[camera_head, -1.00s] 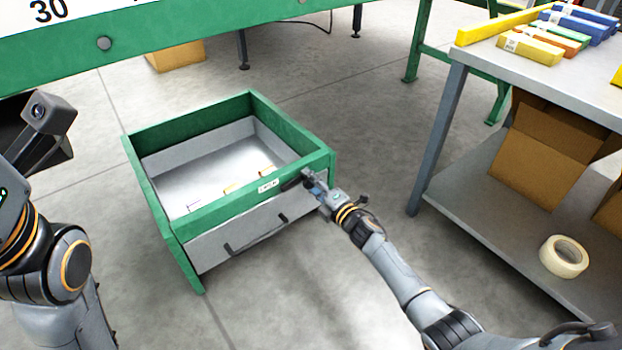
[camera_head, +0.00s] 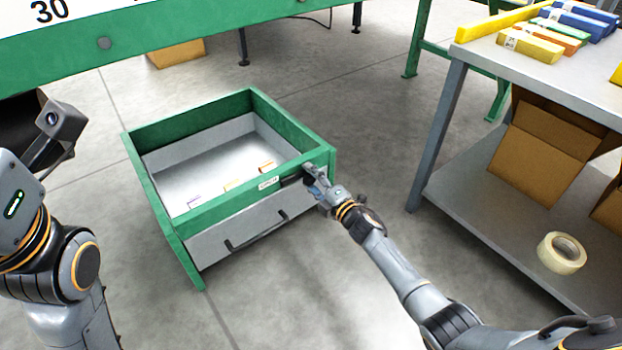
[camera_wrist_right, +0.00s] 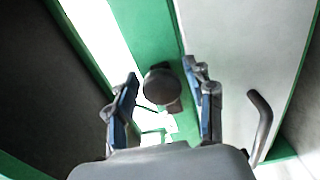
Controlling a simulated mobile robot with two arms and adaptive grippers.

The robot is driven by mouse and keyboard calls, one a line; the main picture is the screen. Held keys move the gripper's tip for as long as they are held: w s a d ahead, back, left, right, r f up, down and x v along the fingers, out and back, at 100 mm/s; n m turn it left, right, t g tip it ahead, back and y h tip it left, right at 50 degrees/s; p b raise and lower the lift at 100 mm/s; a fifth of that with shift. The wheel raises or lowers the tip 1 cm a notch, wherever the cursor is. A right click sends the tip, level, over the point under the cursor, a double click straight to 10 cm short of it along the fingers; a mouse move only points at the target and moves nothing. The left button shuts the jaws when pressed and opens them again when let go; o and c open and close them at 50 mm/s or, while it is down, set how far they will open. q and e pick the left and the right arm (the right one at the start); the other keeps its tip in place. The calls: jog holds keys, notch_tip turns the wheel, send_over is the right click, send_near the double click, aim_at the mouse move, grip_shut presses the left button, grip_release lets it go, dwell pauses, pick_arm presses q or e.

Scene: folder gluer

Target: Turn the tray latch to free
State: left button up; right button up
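The green-framed tray (camera_head: 192,271) stands on the floor with a grey drawer front and a dark bar handle (camera_head: 257,234). A dark latch (camera_head: 290,181) sits on its green front rail, right of a white label (camera_head: 268,183). My right gripper (camera_head: 312,177) is at the rail's right end, beside the latch. In the right wrist view the latch's round dark knob (camera_wrist_right: 160,87) lies between the two spread fingers (camera_wrist_right: 163,105), with a gap at the left finger; contact on the right is unclear. My left gripper (camera_head: 58,135) is at the left edge, its fingers not clear.
Small cartons (camera_head: 233,185) lie inside the tray. A grey workbench (camera_head: 560,83) with coloured cartons stands at right; its lower shelf (camera_head: 480,232) holds cardboard boxes and a tape roll (camera_head: 562,253). A green machine beam (camera_head: 180,38) crosses the top. Floor between tray and bench is clear.

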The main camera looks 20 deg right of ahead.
jog(key=shift+s, duration=0.1)
jog(key=shift+s+d+f, duration=0.1)
jog(key=shift+s, duration=0.2)
jog(key=v, duration=1.1)
jog(key=shift+s, duration=0.1)
